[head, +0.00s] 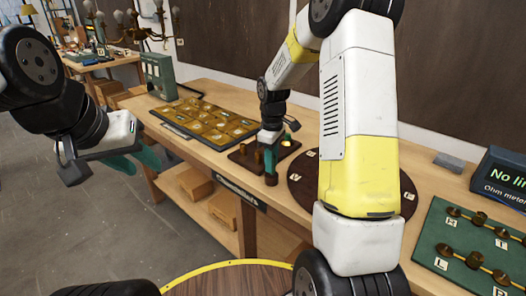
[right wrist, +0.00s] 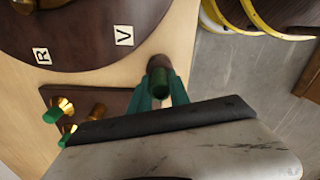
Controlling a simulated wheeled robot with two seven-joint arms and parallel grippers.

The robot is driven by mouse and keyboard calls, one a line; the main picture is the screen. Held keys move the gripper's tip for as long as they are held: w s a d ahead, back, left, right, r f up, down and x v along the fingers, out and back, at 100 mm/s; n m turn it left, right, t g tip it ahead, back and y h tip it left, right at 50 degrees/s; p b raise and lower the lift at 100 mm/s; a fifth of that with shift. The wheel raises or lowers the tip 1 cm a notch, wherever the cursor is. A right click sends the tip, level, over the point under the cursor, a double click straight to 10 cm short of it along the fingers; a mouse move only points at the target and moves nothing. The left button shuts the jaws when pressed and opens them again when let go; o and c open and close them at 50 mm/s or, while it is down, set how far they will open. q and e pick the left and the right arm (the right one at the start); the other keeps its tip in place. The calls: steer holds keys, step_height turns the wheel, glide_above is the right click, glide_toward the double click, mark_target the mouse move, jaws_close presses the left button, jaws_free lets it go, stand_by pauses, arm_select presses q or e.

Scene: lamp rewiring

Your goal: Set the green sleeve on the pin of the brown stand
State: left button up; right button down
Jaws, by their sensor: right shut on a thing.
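The green sleeve (right wrist: 160,84) is between the teal fingers of my right gripper (right wrist: 160,92), which is shut on it. In the right wrist view the brown stand (right wrist: 158,62) shows just beyond the sleeve, in line with it. In the head view the stand (head: 271,180) is on the bench near its front edge, directly below the fingers of my right gripper (head: 270,158). The pin is hidden, and I cannot tell whether the sleeve touches the stand. My left gripper (head: 138,162) hangs empty off the bench's front at left, its fingers apart.
A dark board (head: 240,154) with brass parts lies beside the stand. A round dark board (head: 300,183) with letter labels is to its right. A tray of brass-coloured compartments (head: 205,118) lies to the left. A green terminal board (head: 455,245) and an ohm meter (head: 503,178) are at right.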

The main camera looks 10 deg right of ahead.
steer(key=shift+f, duration=0.6)
stand_by(0.3)
steer(key=c, duration=1.1)
jaws_free()
steer(key=shift+c, duration=0.2)
steer(key=shift+r, duration=0.1)
step_height(320, 180, up, 7)
steer(key=shift+r, duration=0.3)
